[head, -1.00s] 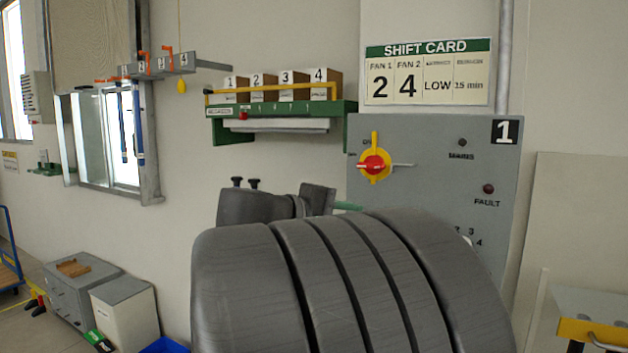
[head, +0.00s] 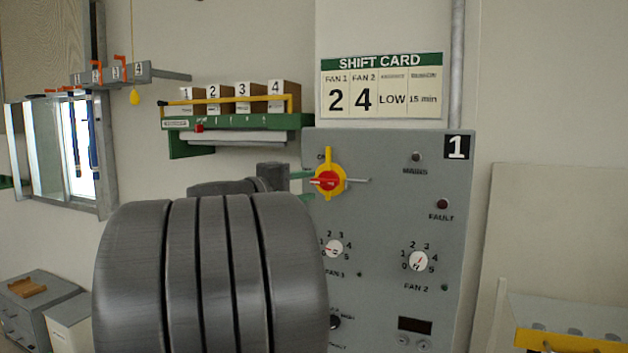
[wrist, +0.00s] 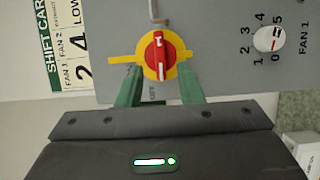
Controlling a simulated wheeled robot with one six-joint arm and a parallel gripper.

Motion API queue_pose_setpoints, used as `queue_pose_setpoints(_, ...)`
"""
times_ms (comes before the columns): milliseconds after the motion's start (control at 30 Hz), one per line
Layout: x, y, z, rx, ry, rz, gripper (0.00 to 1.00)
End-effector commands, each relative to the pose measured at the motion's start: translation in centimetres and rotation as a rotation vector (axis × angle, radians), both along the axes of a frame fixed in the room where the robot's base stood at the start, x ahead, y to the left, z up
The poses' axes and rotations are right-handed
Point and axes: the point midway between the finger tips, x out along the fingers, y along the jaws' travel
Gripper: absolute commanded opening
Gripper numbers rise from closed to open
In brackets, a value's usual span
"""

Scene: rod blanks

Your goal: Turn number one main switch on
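The number one main switch (head: 328,181) is a red handle on a yellow round plate at the upper left of the grey panel (head: 385,215) marked 1. Its handle lies level in the head view, toward the left side. A grey pin sticks out to its right. In the wrist view the switch (wrist: 158,55) is just ahead of my gripper (wrist: 160,82), whose two green fingers are apart with the handle lined up between them. My gripper (head: 304,185) is close to the switch's left side in the head view. I cannot tell whether the fingers touch it.
The panel also carries a FAN 1 knob (head: 334,249), a FAN 2 knob (head: 418,261) and a dark fault lamp (head: 442,204). A green shelf (head: 240,124) with numbered boxes is left of the panel. A shift card (head: 381,87) hangs above it.

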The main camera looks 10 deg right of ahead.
Motion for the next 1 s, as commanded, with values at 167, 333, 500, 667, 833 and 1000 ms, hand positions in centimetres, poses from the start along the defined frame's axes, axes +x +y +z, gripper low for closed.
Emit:
queue_pose_setpoints(167,1.4,-2.2,0.1,-0.001,0.001,-0.003,0.34)
queue_pose_setpoints(333,2.1,-3.3,0.1,0.000,0.000,-0.001,0.34)
queue_pose_setpoints(500,2.3,-3.5,0.0,0.000,0.000,0.001,0.34)
queue_pose_setpoints(667,2.3,-3.5,0.0,0.000,0.000,0.001,0.34)
queue_pose_setpoints(833,2.3,-3.5,0.0,0.000,0.000,0.001,0.02)
queue_pose_setpoints(1000,2.3,-3.5,0.0,0.000,0.000,0.001,0.00)
